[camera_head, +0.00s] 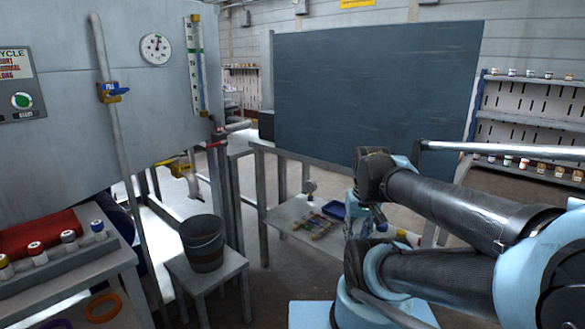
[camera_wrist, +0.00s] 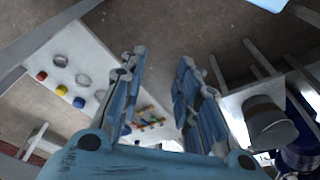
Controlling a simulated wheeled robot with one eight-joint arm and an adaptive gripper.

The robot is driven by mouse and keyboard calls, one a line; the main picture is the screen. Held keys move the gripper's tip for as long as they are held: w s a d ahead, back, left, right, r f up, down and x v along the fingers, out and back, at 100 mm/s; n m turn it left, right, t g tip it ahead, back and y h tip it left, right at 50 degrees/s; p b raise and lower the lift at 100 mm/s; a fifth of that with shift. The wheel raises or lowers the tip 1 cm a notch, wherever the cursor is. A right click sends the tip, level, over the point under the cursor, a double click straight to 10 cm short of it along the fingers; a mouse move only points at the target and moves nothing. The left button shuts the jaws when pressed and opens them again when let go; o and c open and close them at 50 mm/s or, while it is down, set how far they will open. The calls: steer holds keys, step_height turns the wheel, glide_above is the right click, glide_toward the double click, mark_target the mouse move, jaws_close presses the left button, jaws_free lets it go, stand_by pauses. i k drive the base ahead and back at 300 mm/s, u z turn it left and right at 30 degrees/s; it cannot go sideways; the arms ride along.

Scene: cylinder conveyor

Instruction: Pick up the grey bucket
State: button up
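The grey bucket (camera_head: 203,246) stands upright on a small grey stool (camera_head: 183,272) at the lower left-centre of the head view. It also shows at the right of the wrist view (camera_wrist: 268,122), on the stool's light top. My gripper (camera_wrist: 158,62) is open in the wrist view, with its two blue fingers spread apart and nothing between them. The bucket lies to the right of the fingers there, clear of them. In the head view, my gripper is partly hidden by my arm and is well to the right of the bucket.
A bench (camera_head: 105,262) with jars is at left. A pipe (camera_head: 112,110) rises beside it. A yellow-handled valve (camera_head: 178,168) is behind the bucket.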

mark_target(204, 245)
steer(key=u, duration=1.25)
